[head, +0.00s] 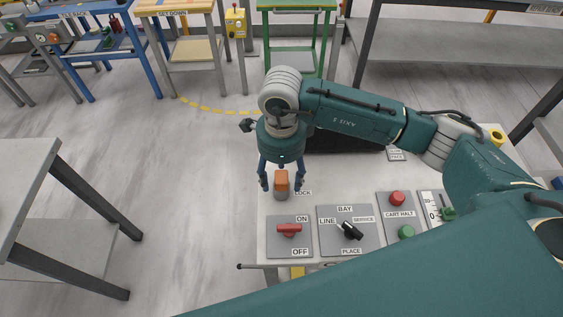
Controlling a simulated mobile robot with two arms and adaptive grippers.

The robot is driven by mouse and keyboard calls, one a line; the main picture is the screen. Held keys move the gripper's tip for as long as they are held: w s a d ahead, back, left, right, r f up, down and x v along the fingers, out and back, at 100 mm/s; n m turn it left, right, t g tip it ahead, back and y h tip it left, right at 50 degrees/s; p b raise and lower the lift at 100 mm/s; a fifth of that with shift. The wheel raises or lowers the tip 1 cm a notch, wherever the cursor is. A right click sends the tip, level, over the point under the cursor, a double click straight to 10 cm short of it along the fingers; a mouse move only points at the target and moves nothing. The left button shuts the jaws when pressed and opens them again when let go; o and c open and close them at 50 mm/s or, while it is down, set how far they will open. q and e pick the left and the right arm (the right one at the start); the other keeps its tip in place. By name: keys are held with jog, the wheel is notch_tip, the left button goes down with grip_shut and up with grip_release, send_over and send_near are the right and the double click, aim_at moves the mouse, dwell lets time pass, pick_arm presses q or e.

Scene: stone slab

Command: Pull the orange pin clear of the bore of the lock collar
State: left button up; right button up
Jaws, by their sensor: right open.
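The orange pin (281,181) stands upright in the small grey lock collar (281,195), beside the LOCK label, near the left edge of the light panel top. My right gripper (281,186) points down over it, with its two dark fingers apart, one on each side of the pin. I see gaps between the fingers and the pin, so it does not look gripped. The gripper body hides the space just above the pin. How deep the pin sits in the bore is hidden. My left gripper is not in view.
In front of the collar are a red ON/OFF switch (289,229), a black rotary selector (350,231), a red button (397,198) and a green button (406,232). A dark box (345,140) stands behind, right. Open floor lies to the left, before a grey table (25,185).

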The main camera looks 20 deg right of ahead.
jog(key=shift+f, duration=0.3)
grip_shut()
jog(key=shift+r+p, duration=1.4)
jog(key=shift+r, duration=1.5)
jog(key=shift+r, duration=0.1)
jog(key=shift+r+p, duration=1)
jog(key=shift+r, duration=1.95)
